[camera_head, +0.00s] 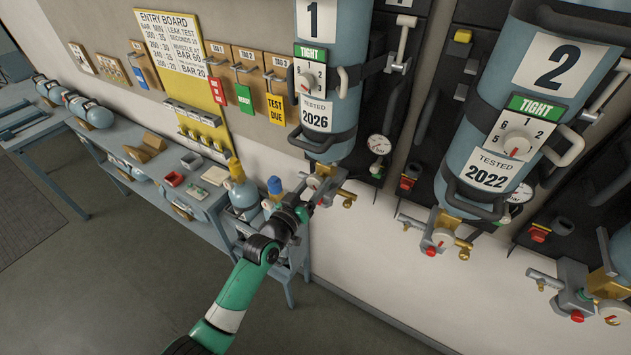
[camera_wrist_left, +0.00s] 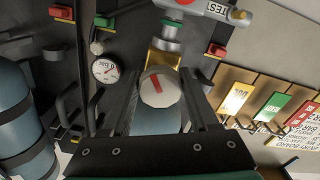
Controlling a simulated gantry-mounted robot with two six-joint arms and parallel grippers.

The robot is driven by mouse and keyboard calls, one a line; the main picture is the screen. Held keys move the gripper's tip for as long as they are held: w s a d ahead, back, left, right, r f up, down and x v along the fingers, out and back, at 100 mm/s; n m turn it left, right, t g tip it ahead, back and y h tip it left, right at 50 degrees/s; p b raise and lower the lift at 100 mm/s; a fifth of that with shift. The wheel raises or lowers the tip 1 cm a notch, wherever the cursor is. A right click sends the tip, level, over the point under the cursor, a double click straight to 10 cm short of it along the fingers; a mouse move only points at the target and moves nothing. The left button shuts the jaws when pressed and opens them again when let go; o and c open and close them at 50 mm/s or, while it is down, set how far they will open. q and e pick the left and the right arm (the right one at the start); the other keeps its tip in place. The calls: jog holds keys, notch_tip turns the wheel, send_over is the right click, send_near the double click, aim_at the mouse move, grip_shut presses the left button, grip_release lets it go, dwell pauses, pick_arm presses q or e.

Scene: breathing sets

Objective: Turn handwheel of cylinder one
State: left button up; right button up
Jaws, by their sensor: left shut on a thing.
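Cylinder one (camera_head: 332,40) is a pale blue cylinder on the wall rack, labelled "1", with a green TIGHT dial and "TESTED 2026". Its brass valve (camera_head: 330,181) sits at its lower end. My left gripper (camera_head: 309,205) reaches up to this valve from below. In the left wrist view the handwheel (camera_wrist_left: 162,88), a pale round knob with a red mark, sits between the two dark fingers. The left gripper is shut on it. In the head view the gripper partly hides the handwheel. My right gripper is not in view.
Cylinder two (camera_head: 556,65) hangs to the right, with its own valve (camera_head: 440,236) below. A pressure gauge (camera_head: 378,145) is beside cylinder one. A blue bench (camera_head: 205,205) with small items stands to the left. An entry board (camera_head: 185,60) and coloured tags hang on the wall.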

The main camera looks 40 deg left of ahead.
pick_arm(q)
jog(key=n+p, duration=0.1)
jog(key=n, duration=0.4)
jog(key=shift+r, duration=0.15)
dwell(0.3)
jog(key=o, duration=1.4)
jog(key=shift+c, duration=0.2)
jog(key=shift+d, duration=0.1)
jog(key=p+v, duration=0.1)
jog(key=v, duration=1)
jog(key=shift+s, duration=0.35)
jog(key=shift+d, duration=0.1)
